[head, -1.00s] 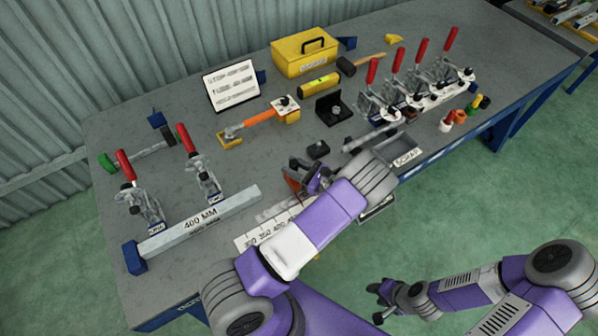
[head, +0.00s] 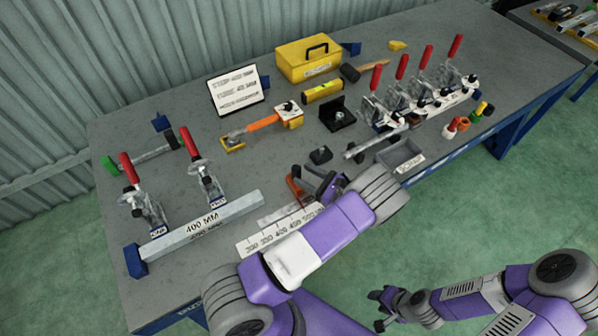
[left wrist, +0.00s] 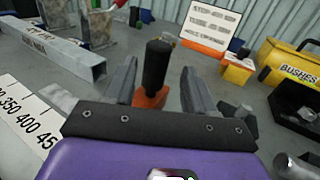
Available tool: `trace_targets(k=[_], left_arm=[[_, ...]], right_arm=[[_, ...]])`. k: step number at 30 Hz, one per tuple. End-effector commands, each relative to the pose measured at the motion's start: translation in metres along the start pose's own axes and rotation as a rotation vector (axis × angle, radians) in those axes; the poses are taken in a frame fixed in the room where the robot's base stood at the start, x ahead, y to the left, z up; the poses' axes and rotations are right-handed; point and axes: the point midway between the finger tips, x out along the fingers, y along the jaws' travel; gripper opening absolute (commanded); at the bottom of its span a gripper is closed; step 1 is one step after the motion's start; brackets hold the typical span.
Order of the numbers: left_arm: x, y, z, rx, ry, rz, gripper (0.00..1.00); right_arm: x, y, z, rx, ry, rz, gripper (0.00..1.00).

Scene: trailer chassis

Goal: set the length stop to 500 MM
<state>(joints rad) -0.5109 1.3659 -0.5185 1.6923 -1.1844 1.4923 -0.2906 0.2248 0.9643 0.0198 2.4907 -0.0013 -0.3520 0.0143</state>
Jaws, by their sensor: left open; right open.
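The scale also shows in the left wrist view (left wrist: 22,118), with marks such as 350 and 400. My left gripper (head: 318,184) is open and low over the bench at the stop. In the left wrist view the knob stands between its two fingers (left wrist: 160,82), with gaps visible on both sides. The arm hides part of the scale's right end. My right gripper (head: 378,309) is open and empty, off the bench's front edge.
A grey tube marked 400 MM (head: 185,240) lies left of the scale beside two red-handled clamps (head: 140,195). A black block (head: 320,155), a grey tray (head: 398,157) and more red-handled clamps (head: 420,95) stand to the right. A sign (head: 238,90) stands behind.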

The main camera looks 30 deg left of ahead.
Motion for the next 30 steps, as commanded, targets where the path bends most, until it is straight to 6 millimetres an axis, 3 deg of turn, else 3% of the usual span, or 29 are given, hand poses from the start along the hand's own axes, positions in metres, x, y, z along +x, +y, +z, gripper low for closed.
trace_targets(k=[3, 9, 26, 30], left_arm=[[-0.021, -0.001, -0.001, -0.002, 0.001, -0.003, 0.55], [-0.039, -0.001, 0.0, 0.0, 0.0, -0.001, 0.55], [-0.041, 0.0, 0.0, 0.0, 0.001, 0.0, 0.55], [-0.041, 0.0, 0.013, 0.0, 0.001, 0.0, 0.55]], right_arm=[[0.001, 0.001, 0.0, 0.0, 0.0, 0.0, 0.43], [0.002, 0.001, 0.0, 0.0, 0.0, 0.0, 0.43], [0.002, 0.001, 0.0, 0.0, 0.0, 0.0, 0.43], [-0.01, -0.004, 0.001, 0.0, 0.0, 0.0, 0.43]])
